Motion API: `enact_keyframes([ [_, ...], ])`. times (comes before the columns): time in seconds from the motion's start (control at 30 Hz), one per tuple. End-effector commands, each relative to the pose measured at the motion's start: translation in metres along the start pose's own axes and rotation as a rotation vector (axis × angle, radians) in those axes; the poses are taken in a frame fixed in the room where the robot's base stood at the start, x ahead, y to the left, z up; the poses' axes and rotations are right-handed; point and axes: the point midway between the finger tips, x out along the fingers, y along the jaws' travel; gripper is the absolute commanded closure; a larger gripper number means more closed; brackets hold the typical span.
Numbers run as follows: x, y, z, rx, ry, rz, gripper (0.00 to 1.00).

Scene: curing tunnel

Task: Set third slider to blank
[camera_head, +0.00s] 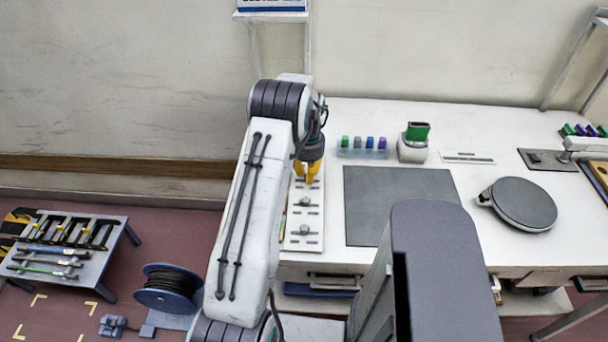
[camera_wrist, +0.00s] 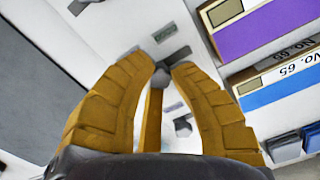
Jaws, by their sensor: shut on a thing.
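A white slider panel (camera_head: 316,240) lies along the left side of the white table in the head view, with grey knobs on dark slots and small coloured marks. Two knobs, a middle one (camera_head: 305,202) and a near one (camera_head: 304,230), show clear of my gripper. My gripper (camera_head: 306,172), with yellow fingers, points down at the panel's far part. In the wrist view my gripper (camera_wrist: 165,68) is shut on a grey slider knob (camera_wrist: 160,79), one fingertip at each side. The fingers partly hide this knob and its slot, and I cannot tell its number in the row.
A clear tray of coloured pieces (camera_head: 363,153), a white device with a green top (camera_head: 414,142), a grey mat (camera_head: 385,205) and a round grey plate (camera_head: 524,203) are on the table. Purple (camera_wrist: 262,32) and blue (camera_wrist: 280,92) labelled items show beside the fingers.

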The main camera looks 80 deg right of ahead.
Motion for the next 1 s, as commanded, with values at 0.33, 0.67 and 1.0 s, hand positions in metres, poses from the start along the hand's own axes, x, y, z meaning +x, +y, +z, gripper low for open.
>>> enact_keyframes([
  [0.33,0.001,-0.001,0.0,-0.001,-0.001,0.0,0.55],
  [0.67,-0.002,-0.001,0.0,-0.001,0.0,0.0,0.53],
  [1.0,-0.047,-0.001,-0.001,-0.001,0.004,-0.001,0.53],
])
